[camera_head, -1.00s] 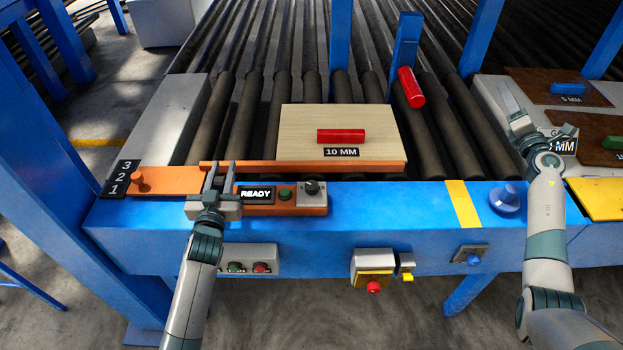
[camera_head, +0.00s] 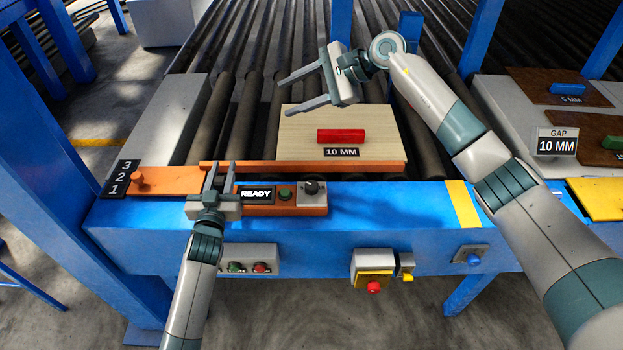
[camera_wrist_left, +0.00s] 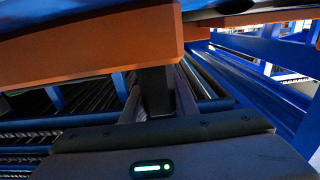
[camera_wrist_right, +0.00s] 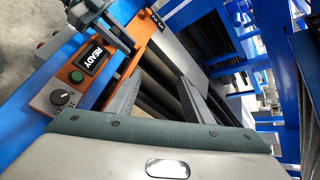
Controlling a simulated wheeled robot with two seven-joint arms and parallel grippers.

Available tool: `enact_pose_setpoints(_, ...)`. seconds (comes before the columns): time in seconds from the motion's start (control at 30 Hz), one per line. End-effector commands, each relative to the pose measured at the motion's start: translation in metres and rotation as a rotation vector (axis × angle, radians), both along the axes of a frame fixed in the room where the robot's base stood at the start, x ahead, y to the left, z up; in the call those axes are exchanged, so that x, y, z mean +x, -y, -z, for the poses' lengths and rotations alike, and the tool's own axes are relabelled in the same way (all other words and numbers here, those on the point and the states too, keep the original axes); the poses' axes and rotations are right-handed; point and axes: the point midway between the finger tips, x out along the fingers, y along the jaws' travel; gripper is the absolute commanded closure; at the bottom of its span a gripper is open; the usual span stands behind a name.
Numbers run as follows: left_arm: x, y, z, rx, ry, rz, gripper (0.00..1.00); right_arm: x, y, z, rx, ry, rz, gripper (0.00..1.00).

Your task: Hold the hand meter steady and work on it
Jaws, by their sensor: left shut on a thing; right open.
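The orange hand meter (camera_head: 268,211) lies along the front blue beam. It has a READY display (camera_head: 256,194), a green button (camera_head: 285,194) and a dark knob (camera_head: 311,187). My left gripper (camera_head: 219,170) is shut on the meter, left of the display. In the left wrist view the orange body (camera_wrist_left: 90,45) fills the upper left, close to my fingers. My right gripper (camera_head: 285,97) is open and empty above the rollers, behind the meter and near the panel's back left corner. The right wrist view shows the meter's display (camera_wrist_right: 90,58) and knob (camera_wrist_right: 60,97) beyond my open fingers.
A pale 10 MM panel (camera_head: 296,130) bearing a red block (camera_head: 341,136) lies on the rollers behind the meter. A GAP 10 MM sign (camera_head: 557,142) stands right. Red and green buttons sit below the beam.

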Motion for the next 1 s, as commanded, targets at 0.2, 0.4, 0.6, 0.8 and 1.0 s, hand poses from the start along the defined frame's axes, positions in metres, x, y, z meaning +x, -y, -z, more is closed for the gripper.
enact_pose_setpoints(0.2, -0.001, 0.000, 0.004, 0.000, -0.006, -0.001, 1.00, -0.047, -0.022, 0.031, -0.365, 0.164, -0.343, 0.54)
enact_pose_setpoints(0.4, -0.001, 0.000, 0.004, 0.000, -0.006, -0.001, 1.00, -0.076, -0.006, 0.055, -0.683, 0.266, -0.646, 0.54)
enact_pose_setpoints(0.6, -0.001, -0.001, 0.003, 0.000, -0.006, -0.001, 1.00, -0.089, 0.023, 0.065, -0.911, 0.301, -0.861, 0.54)
enact_pose_setpoints(0.8, -0.001, -0.001, 0.003, 0.000, -0.006, -0.001, 1.00, -0.092, 0.037, 0.067, -1.003, 0.305, -0.950, 0.54)
enact_pose_setpoints(1.0, -0.001, -0.001, 0.003, 0.000, -0.006, -0.001, 1.00, -0.092, 0.039, 0.068, -1.009, 0.305, -0.959, 0.54)
